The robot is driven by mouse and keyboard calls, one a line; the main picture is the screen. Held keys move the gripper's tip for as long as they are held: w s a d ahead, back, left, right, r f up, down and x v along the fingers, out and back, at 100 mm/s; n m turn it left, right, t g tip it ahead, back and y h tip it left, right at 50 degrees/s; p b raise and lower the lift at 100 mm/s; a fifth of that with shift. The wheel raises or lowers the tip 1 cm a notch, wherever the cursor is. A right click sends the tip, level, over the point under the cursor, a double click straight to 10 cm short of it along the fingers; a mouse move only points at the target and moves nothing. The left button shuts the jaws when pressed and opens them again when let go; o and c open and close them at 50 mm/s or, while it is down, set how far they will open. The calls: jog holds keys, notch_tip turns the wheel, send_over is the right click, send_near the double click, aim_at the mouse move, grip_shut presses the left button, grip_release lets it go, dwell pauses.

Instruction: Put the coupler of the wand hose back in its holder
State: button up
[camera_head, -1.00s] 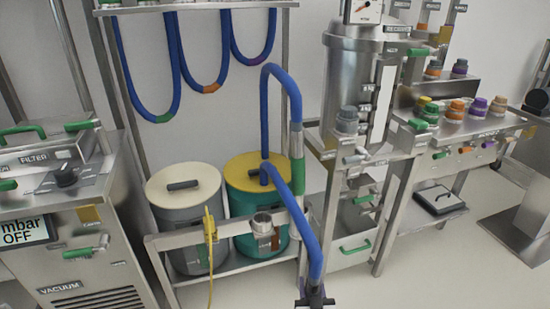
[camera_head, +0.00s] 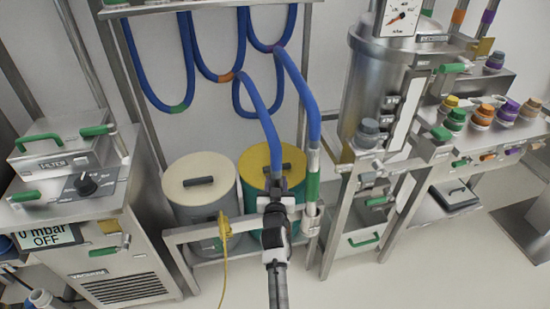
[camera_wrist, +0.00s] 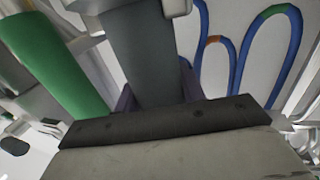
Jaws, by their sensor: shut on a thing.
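My gripper (camera_head: 276,190) is shut on the grey coupler, at the lower end of the blue wand hose (camera_head: 262,122). In the wrist view the coupler (camera_wrist: 147,50) is a grey block upright between the fingers. My gripper is in front of the rail, at the place of the round metal holder. My gripper and wrist hide the holder now, so I cannot tell whether the coupler is in it, on it or above it. The wand (camera_head: 313,184), with a green sleeve, stands upright just right of my gripper; the sleeve also shows in the wrist view (camera_wrist: 45,62).
The metal rail (camera_head: 190,232) carries a yellow cable clip (camera_head: 224,228). Behind it stand a cream-lidded drum (camera_head: 198,180) and a yellow-lidded drum (camera_head: 254,162). A steel vessel (camera_head: 372,80) stands at right, a vacuum cabinet (camera_head: 110,235) at left. Blue hoses (camera_head: 160,75) hang behind.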

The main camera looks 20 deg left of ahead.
jog(key=shift+w+a+r, duration=0.3)
jog(key=shift+w+r, duration=0.15)
jog(key=shift+r, duration=0.15)
jog(key=shift+w+a+r, duration=0.25)
jog(key=shift+w+r, duration=0.15)
jog(key=shift+r, duration=0.2)
jog(key=shift+s+d+f+b, duration=0.1)
jog(key=shift+s+f+b, duration=0.05)
jog(key=shift+f+b, duration=1.85)
jog(key=shift+f, duration=0.45)
jog(key=shift+f+b, duration=1.4)
jog(key=shift+b, duration=0.05)
jog(key=shift+f+b, duration=1.1)
jog(key=shift+b, duration=0.05)
jog(key=shift+f+b, duration=1.25)
jog(key=shift+b, duration=0.2)
